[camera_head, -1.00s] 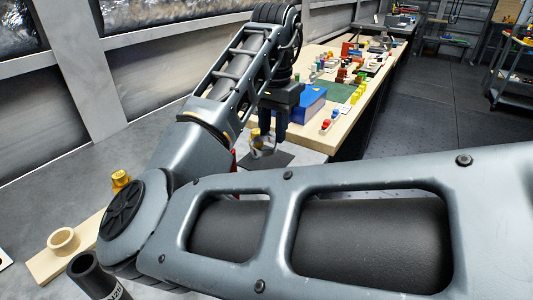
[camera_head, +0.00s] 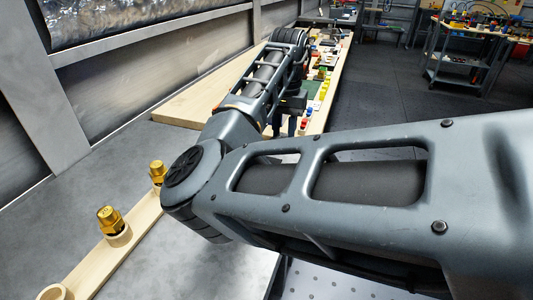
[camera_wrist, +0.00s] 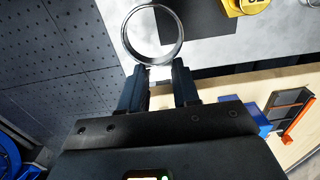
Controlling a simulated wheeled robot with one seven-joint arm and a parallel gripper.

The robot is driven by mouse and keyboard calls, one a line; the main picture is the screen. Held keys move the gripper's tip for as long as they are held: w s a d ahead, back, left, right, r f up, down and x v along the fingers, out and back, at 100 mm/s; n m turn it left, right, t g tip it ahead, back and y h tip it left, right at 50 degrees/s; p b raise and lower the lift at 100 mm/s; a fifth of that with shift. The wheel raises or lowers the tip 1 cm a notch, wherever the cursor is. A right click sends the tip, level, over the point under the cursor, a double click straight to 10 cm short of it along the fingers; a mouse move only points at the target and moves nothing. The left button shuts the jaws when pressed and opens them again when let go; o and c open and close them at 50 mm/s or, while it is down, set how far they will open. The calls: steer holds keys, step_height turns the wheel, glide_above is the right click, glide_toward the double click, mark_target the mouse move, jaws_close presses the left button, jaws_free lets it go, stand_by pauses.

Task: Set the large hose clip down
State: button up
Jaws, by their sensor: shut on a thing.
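The large hose clip (camera_wrist: 153,61) is a shiny metal ring in the wrist view. My gripper (camera_wrist: 159,78) is shut on its near edge, with the ring standing out beyond the fingertips. A dark square mat (camera_wrist: 200,22) lies on the light grey surface just right of and behind the ring. I cannot tell whether the clip touches the surface. In the head view my gripper (camera_head: 291,126) is partly hidden by my arm, and the clip is hidden there.
A yellow fitting (camera_wrist: 237,7) sits by the mat's right edge. In the head view, gold fittings (camera_head: 111,220) stand on a wooden strip (camera_head: 95,268) at left. A wooden bench (camera_head: 185,108) with many small parts runs along the wall.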

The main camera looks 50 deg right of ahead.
steer(key=w+a+f, duration=0.1)
steer(key=a, duration=0.1)
steer(key=w+a+f, duration=0.1)
steer(key=shift+w+a+f, duration=0.2)
steer(key=shift+a+f, duration=0.1)
steer(key=shift+a, duration=0.1)
steer(key=shift+a+f, duration=0.1)
steer(key=shift+f, duration=1.95)
steer(key=shift+f, duration=0.15)
steer(key=o, duration=0.7)
steer(key=shift+o, duration=0.2)
step_height(320, 180, up, 12)
steer(key=shift+r, duration=0.2)
